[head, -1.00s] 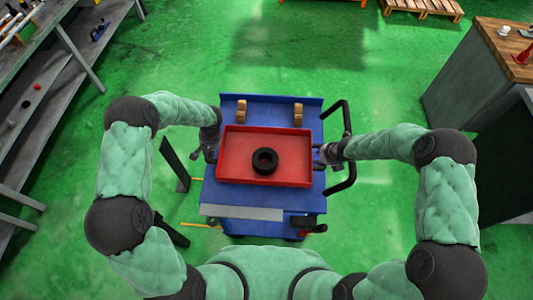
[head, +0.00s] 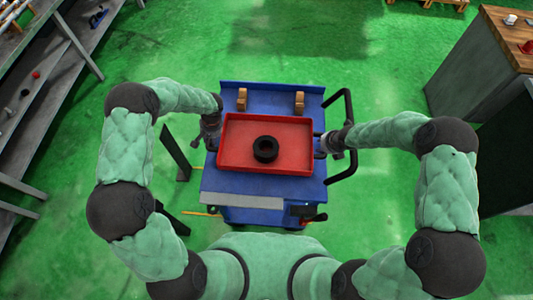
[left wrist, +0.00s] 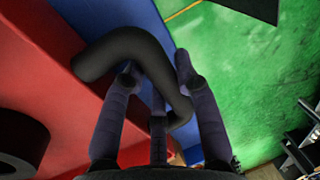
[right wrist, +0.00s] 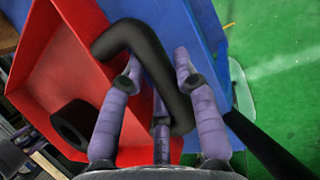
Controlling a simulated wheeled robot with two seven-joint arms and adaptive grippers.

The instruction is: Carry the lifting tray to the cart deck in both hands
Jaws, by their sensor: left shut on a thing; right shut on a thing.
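The red lifting tray (head: 232,160) is over the blue cart deck (head: 235,182) in the head view, with a black ring (head: 265,149) lying in it. I cannot tell whether the tray touches the deck. My left gripper (head: 214,140) is at the tray's left side, shut on a black bent handle (left wrist: 125,50). My right gripper (head: 325,145) is at the right side, shut on the other black handle (right wrist: 140,38). The ring also shows inside the tray in the right wrist view (right wrist: 75,125).
Two tan blocks (head: 242,99) (head: 299,101) stand on the far part of the deck. A black cart push handle (head: 350,120) rises at the right. A grey shelf (head: 60,90) stands at the left, a wood-topped cabinet (head: 480,75) at the right.

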